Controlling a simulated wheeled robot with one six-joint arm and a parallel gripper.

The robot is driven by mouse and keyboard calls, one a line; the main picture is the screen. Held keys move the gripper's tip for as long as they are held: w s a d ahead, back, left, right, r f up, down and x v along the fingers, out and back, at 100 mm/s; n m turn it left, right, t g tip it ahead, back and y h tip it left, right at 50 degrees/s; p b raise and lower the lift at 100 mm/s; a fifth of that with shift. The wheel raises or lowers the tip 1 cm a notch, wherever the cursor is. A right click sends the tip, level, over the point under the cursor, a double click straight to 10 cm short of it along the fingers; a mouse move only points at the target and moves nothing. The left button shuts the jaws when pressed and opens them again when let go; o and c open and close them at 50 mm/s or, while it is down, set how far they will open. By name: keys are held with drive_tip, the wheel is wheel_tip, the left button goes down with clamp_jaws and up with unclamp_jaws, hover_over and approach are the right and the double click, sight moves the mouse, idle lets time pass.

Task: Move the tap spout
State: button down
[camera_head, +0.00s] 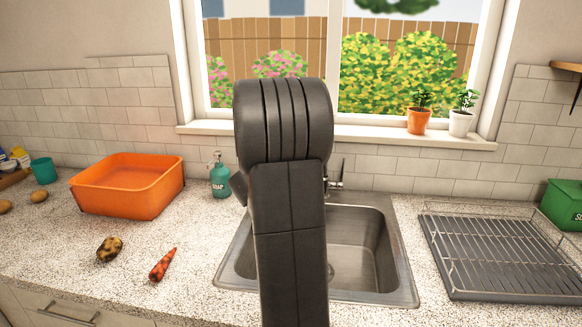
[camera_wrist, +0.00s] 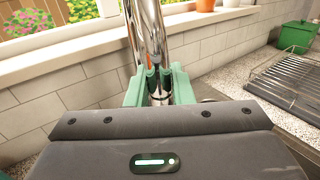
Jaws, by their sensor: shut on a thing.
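The chrome tap spout (camera_wrist: 153,35) rises in the wrist view between the green fingers of my gripper (camera_wrist: 159,84). The fingers are shut on the spout near its lower part, one on each side. In the head view my dark arm hides most of the tap and my gripper; only a small part of the tap (camera_head: 336,180) shows to the right of the arm, behind the sink. The metal sink (camera_head: 395,250) is set in the counter, with its left part hidden behind my arm.
A teal soap bottle (camera_head: 220,178) stands left of the tap. An orange tub (camera_head: 130,190), a potato (camera_head: 110,249) and a carrot (camera_head: 162,265) are on the left counter. A dish rack (camera_head: 500,255) stands right of the sink. Two potted plants (camera_head: 418,121) sit on the windowsill.

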drive_tip(key=shift+s+d+b, duration=0.25)
drive_tip(key=shift+d+b, duration=0.5)
drive_tip(key=shift+d, duration=0.55)
drive_tip(key=shift+s+d+b, duration=0.25)
drive_tip(key=shift+d+b, duration=0.45)
drive_tip(key=shift+d, duration=0.55)
drive_tip(key=c, duration=1.3)
unclamp_jaws()
drive_tip(key=b+v, duration=0.1)
drive_tip(key=v, duration=1.2)
drive_tip(key=shift+s+a, duration=0.25)
drive_tip(key=shift+s, duration=0.1)
drive_tip(key=shift+w, duration=0.1)
